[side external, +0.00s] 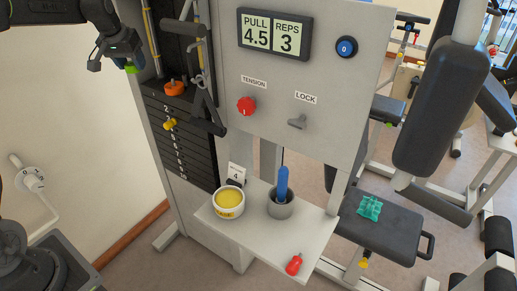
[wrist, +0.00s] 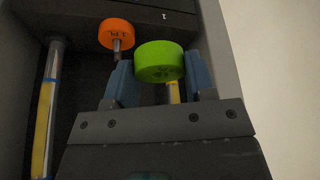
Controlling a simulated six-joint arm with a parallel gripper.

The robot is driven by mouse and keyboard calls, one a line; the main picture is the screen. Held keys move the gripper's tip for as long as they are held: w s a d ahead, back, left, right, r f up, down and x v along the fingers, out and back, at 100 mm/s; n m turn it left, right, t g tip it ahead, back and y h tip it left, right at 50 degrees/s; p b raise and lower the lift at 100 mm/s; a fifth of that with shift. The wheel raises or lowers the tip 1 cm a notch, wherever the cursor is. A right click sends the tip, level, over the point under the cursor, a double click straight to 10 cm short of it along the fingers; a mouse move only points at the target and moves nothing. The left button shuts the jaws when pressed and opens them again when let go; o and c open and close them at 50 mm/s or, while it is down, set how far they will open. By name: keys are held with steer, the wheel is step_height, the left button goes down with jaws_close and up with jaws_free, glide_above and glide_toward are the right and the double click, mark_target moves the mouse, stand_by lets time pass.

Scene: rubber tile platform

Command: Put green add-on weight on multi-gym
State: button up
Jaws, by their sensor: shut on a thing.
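My gripper (side external: 127,60) is at the upper left, left of the multi-gym's weight stack (side external: 178,140) and above its top plate. It is shut on the green add-on weight (side external: 131,69), which shows as a small green patch beneath the fingers. In the wrist view the round green weight (wrist: 159,62) is between my two blue fingers. An orange add-on weight (side external: 173,88) rests on top of the black stack; it also shows in the wrist view (wrist: 116,33), left of the green one. A yellow pin (side external: 169,124) is in the stack.
Guide rods (side external: 152,38) and a dark handle (side external: 204,100) stand close to the stack. A shelf (side external: 262,232) holds a yellow-filled bowl (side external: 229,200), a grey cup (side external: 280,209) with a blue-handled tool, and a red object (side external: 293,265). A bench (side external: 385,232) is right.

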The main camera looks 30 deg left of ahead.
steer(key=s+d+f+m+h, duration=0.1)
steer(key=d+f+m, duration=0.3)
steer(key=d, duration=0.7)
steer(key=s+d+f+m+h, duration=0.2)
steer(key=d+f+m, duration=0.2)
steer(key=d+f, duration=0.4)
steer(key=s+d+f+m+h, duration=0.1)
steer(key=d+f+m, duration=0.3)
steer(key=d, duration=1)
steer(key=shift+s+d+f+g, duration=0.15)
steer(key=shift+s+f, duration=0.25)
steer(key=shift+f, duration=0.35)
steer(key=shift+s+d+f+g, duration=0.15)
steer(key=shift+s+f, duration=0.2)
steer(key=shift+f, duration=0.35)
steer(key=d+m+g+h, duration=0.2)
steer(key=d+m+g, duration=0.2)
steer(key=d+m, duration=0.6)
steer(key=m+g+y, duration=0.1)
steer(key=m+g, duration=0.2)
steer(key=m, duration=0.9)
glide_above(255, 239)
steer(key=w, duration=0.1)
steer(key=f, duration=1)
steer(key=shift+a+f, duration=0.25)
steer(key=shift+a, duration=0.05)
steer(key=shift+f, duration=0.1)
